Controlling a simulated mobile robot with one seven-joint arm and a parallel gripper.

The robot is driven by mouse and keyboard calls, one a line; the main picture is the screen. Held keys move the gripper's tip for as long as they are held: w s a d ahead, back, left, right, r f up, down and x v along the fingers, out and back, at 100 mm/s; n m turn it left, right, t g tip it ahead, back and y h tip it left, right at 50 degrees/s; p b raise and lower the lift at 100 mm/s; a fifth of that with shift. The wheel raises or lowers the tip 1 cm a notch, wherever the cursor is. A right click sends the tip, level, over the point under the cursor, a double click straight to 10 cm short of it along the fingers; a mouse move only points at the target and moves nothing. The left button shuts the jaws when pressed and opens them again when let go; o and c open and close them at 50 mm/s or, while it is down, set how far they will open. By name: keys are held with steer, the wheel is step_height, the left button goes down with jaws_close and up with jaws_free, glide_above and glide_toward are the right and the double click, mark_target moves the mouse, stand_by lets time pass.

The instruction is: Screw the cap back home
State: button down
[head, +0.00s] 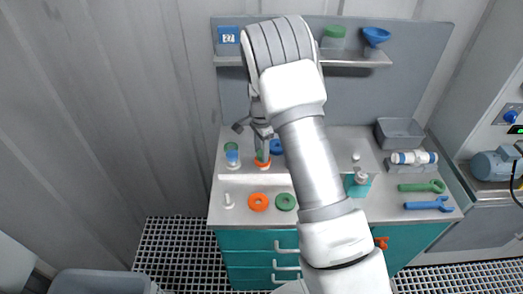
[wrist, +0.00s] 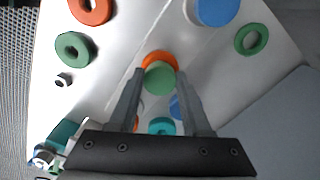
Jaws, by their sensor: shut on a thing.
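My gripper (head: 263,152) reaches down over the bench at its left middle. In the wrist view, its two fingers (wrist: 165,75) are closed around a round green cap (wrist: 159,79). An orange ring-shaped piece (wrist: 160,56) shows just behind the cap, and in the head view it shows at the bench (head: 263,164) under the fingers. I cannot tell whether the cap touches the orange piece or is seated in it, as the fingers and arm hide much of it.
A green-topped blue vessel (head: 232,156) stands left of my gripper. Orange (head: 258,202) and green (head: 286,201) rings lie in front. A shelf (head: 350,60) runs behind.

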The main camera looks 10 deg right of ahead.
steer(key=m, duration=0.4)
steer(key=shift+r+m+p, duration=0.1)
steer(key=shift+m+p, duration=0.2)
steer(key=shift+p, duration=0.1)
steer(key=m+p, duration=0.1)
steer(key=m, duration=0.3)
steer(key=shift+s, duration=0.1)
steer(key=m+p, duration=0.2)
steer(key=m, duration=0.3)
steer(key=shift+s+f+m+p, duration=0.1)
steer(key=shift+f+m+p, duration=0.1)
steer(key=shift+m, duration=0.65)
steer(key=shift+f+m+p, duration=0.1)
steer(key=shift+m+p, duration=0.1)
steer(key=shift+m, duration=0.65)
steer(key=shift+c, duration=1.7)
jaws_free()
steer(key=shift+s+r, duration=0.1)
steer(key=shift+r, duration=0.05)
steer(key=shift+o, duration=0.4)
steer(key=shift+r, duration=0.1)
